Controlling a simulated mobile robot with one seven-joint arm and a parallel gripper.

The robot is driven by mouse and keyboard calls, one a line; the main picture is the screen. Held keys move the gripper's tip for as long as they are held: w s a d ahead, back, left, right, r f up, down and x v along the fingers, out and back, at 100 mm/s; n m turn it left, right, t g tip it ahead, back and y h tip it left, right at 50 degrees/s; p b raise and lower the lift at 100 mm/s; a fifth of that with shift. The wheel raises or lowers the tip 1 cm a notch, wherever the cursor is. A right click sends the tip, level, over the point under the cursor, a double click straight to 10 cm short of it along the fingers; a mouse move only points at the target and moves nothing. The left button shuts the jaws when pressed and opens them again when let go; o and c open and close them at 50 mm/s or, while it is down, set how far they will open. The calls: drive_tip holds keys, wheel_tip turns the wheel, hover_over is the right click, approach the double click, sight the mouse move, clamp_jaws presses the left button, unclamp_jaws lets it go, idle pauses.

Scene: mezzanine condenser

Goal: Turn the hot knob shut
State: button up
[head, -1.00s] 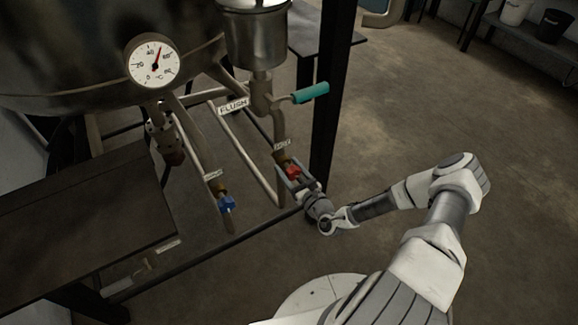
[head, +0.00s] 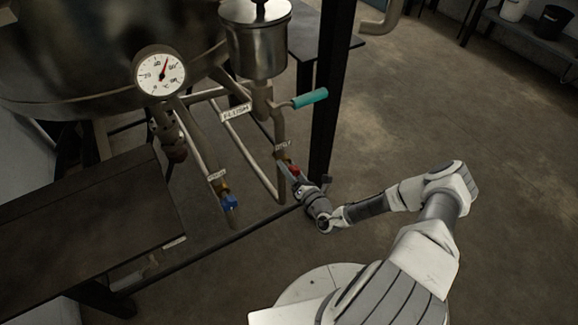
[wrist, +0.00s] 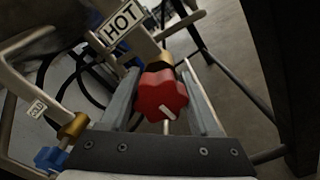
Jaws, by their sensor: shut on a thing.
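The hot knob is a red lobed knob (wrist: 161,96) with a white pointer mark toward its lower right edge, on a brass fitting just below the HOT label (wrist: 121,24) in the wrist view. My gripper (wrist: 163,100) has one finger on each side of the red knob and is shut on it. In the head view my gripper (head: 293,176) reaches the knob from the lower right, and its fingers cover much of the red knob (head: 294,170).
A blue knob (head: 229,202) is on the pipe to the left, with a COLD label (wrist: 37,108) near it. A teal lever (head: 309,98) and a FLUSH label (head: 236,112) are above. A dial gauge (head: 160,73) is at upper left. A dark post (head: 327,110) stands close behind my gripper.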

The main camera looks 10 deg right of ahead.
drive_tip(key=shift+m, duration=0.4)
drive_tip(key=o, duration=1.4)
drive_tip(key=shift+c, duration=0.2)
